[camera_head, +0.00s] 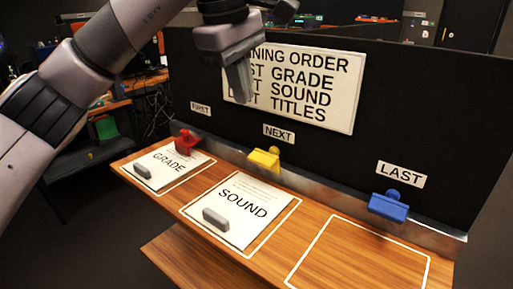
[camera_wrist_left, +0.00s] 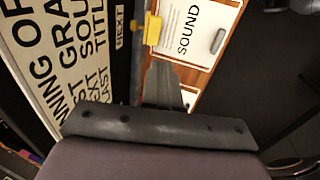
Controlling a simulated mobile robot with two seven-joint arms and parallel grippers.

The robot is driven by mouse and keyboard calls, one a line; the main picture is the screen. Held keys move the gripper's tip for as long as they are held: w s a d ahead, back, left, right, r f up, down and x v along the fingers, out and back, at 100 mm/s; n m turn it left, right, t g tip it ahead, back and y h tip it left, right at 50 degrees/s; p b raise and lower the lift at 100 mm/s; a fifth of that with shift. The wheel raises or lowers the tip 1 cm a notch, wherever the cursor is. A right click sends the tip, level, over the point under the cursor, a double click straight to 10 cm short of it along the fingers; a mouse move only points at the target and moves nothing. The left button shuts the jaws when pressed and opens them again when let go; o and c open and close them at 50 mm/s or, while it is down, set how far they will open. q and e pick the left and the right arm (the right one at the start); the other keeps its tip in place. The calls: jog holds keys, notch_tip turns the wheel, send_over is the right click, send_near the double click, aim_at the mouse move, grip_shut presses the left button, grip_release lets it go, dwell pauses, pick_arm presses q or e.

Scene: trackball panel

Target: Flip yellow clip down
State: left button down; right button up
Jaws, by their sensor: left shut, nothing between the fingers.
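The yellow clip (camera_head: 264,158) sits on the metal strip at the foot of the black board, below the NEXT label (camera_head: 279,132) and behind the SOUND sheet (camera_head: 240,203). It also shows in the left wrist view (camera_wrist_left: 153,30), just beyond my fingertips. My left gripper (camera_head: 240,98) hangs in front of the running order sign, above the yellow clip and apart from it. Its fingers are shut and hold nothing; they also show in the left wrist view (camera_wrist_left: 160,66). My right gripper is in neither view.
A red clip (camera_head: 187,141) stands behind the GRADE sheet (camera_head: 163,166) at left. A blue clip (camera_head: 388,206) is at right under the LAST label, behind an empty white outline. Grey blocks (camera_head: 215,218) lie on both sheets. The running order sign (camera_head: 330,85) is on the board.

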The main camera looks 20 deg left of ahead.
aim_at(258, 161)
pick_arm(q)
jog(key=shift+f, duration=0.1)
jog(key=x, duration=1.4)
jog(key=shift+p, duration=0.3)
